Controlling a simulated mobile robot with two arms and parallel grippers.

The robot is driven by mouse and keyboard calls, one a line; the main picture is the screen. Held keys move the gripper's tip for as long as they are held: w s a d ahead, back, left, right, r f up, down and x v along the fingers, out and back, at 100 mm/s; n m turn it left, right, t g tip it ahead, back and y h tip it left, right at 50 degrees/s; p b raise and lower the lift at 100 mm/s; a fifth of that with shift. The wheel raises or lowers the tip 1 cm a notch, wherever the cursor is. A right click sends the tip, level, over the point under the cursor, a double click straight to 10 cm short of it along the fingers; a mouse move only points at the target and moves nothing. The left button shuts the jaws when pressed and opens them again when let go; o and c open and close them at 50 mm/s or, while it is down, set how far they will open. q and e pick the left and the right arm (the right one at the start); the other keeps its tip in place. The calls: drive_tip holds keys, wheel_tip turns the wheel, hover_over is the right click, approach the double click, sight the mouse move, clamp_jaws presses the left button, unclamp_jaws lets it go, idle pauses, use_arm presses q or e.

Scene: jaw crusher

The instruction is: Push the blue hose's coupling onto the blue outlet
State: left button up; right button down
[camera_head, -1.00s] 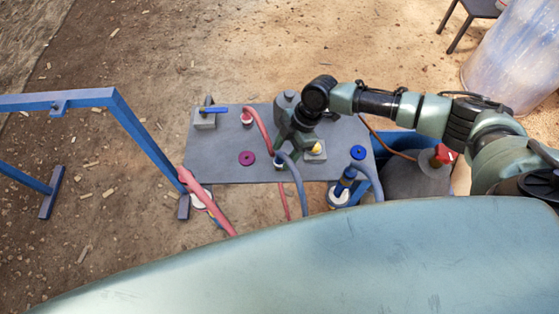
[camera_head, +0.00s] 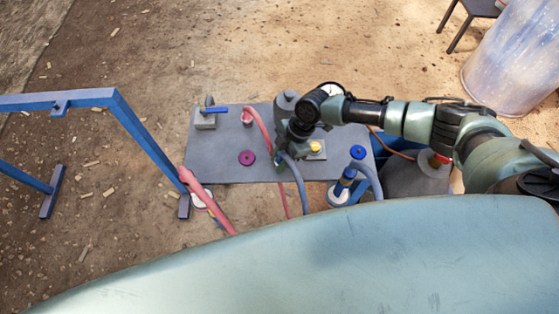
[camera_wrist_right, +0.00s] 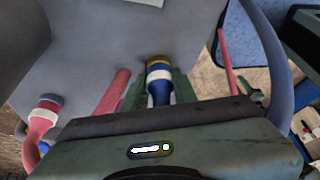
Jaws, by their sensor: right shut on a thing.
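My right gripper (camera_head: 281,166) is over the near middle of the grey table. It is shut on the blue hose's coupling (camera_wrist_right: 160,85), which has a white band and a brass-coloured ring at its far end. In the right wrist view the coupling stands between the two green fingers. The blue hose (camera_head: 298,182) bends from the gripper over the table's near edge. The gripper hides the coupling in the head view. I cannot make out the blue outlet or tell whether the coupling touches it. My left gripper is not in view.
A red coupling (camera_wrist_right: 43,116) shows in the wrist view. A blue frame (camera_head: 145,140) stands at left.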

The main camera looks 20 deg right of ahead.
sight(279, 157)
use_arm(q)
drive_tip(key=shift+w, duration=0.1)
use_arm(e)
wheel_tip(279, 157, up, 20)
idle(0.5)
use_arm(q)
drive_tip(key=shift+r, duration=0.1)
